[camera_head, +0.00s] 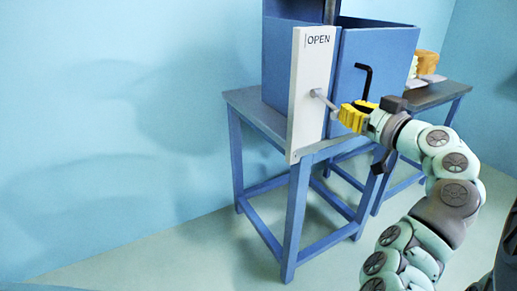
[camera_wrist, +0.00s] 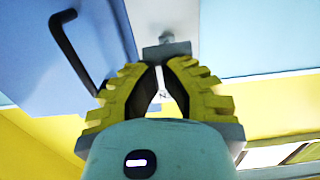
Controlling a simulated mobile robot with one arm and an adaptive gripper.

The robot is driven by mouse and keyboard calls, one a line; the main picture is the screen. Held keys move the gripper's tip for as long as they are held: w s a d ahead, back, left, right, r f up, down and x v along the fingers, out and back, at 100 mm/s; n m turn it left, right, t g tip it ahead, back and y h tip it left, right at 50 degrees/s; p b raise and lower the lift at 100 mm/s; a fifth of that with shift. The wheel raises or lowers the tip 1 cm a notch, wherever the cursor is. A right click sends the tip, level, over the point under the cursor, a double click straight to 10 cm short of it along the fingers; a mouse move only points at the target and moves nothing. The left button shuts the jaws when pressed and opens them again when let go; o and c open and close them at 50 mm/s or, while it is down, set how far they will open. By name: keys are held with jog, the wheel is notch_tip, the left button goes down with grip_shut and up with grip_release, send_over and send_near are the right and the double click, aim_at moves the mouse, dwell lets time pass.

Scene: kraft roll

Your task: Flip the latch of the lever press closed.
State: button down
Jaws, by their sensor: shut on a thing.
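The lever press (camera_head: 376,68) is a blue box on a blue stand. A white upright panel marked OPEN (camera_head: 309,85) is at its front edge. A grey latch lever (camera_head: 321,96) sticks out from this panel towards my gripper (camera_head: 346,114). My gripper has yellow ridged fingers and is shut on the latch lever's end. In the wrist view the latch's grey end block (camera_wrist: 167,50) sits at the tips of my gripper (camera_wrist: 165,66). The fingers hide part of the lever.
A black bent handle (camera_head: 365,80) sticks out from the blue front, just above my gripper; it also shows in the wrist view (camera_wrist: 70,45). A second table (camera_head: 437,95) at the right carries an orange-yellow item (camera_head: 428,63). The floor at the left is clear.

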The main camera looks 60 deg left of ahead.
jog(key=f+y+b, duration=0.1)
jog(key=b, duration=0.1)
jog(key=f+y+b, duration=0.1)
jog(key=b, duration=0.5)
jog(key=shift+a+f+y, duration=0.25)
jog(key=shift+f+y, duration=0.15)
jog(key=shift+a+b, duration=0.1)
jog(key=shift+b, duration=0.7)
